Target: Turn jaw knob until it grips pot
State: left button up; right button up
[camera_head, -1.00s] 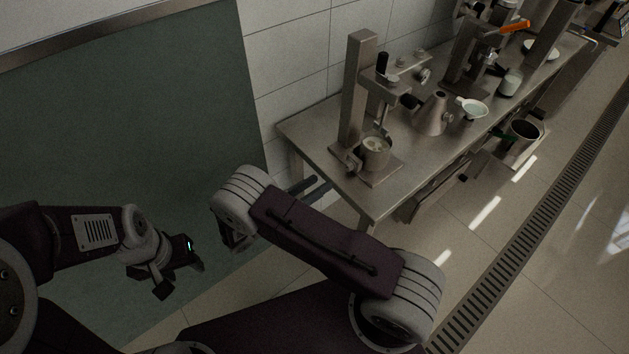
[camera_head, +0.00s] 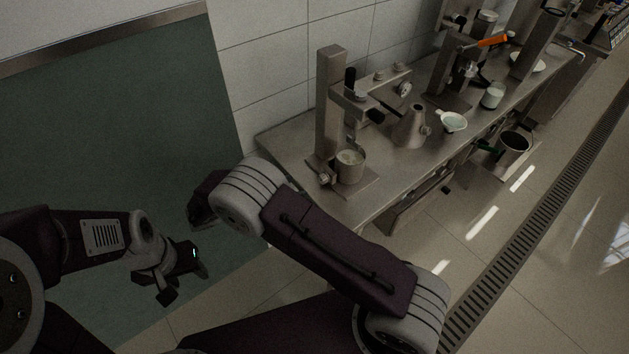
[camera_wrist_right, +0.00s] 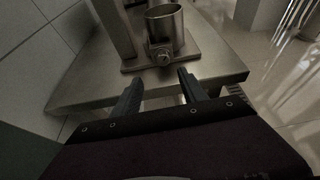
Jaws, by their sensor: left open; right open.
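The metal pot (camera_head: 349,168) stands upright on the base plate of the separator stand at the bench's near end. The jaw knob (camera_head: 325,180) is a small round part low beside the pot. In the right wrist view the pot (camera_wrist_right: 165,24) is beyond the knob (camera_wrist_right: 163,57), which faces me. My right gripper (camera_wrist_right: 160,75) is open and empty, its fingertips short of the knob, one to each side of it in the picture. My left gripper (camera_head: 184,284) is open and empty, low at the left, away from the bench.
The steel bench (camera_head: 290,139) runs along the tiled wall. An upright column (camera_head: 329,105) rises behind the pot. Floor in front is open.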

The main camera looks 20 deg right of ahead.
aim_at(320, 180)
jog(key=x, duration=0.5)
jog(key=s+p+x, duration=0.1)
jog(key=x, duration=0.1)
jog(key=shift+w+d+r, duration=0.1)
jog(key=shift+d+r, duration=0.05)
jog(key=shift+d, duration=0.5)
jog(key=shift+w+f, duration=0.25)
jog(key=shift+w, duration=0.05)
pick_arm(q)
jog(key=shift+s+d+r, duration=0.15)
jog(key=shift+d+r, duration=0.35)
jog(key=shift+r, duration=0.3)
pick_arm(e)
jog(key=shift+d, duration=0.15)
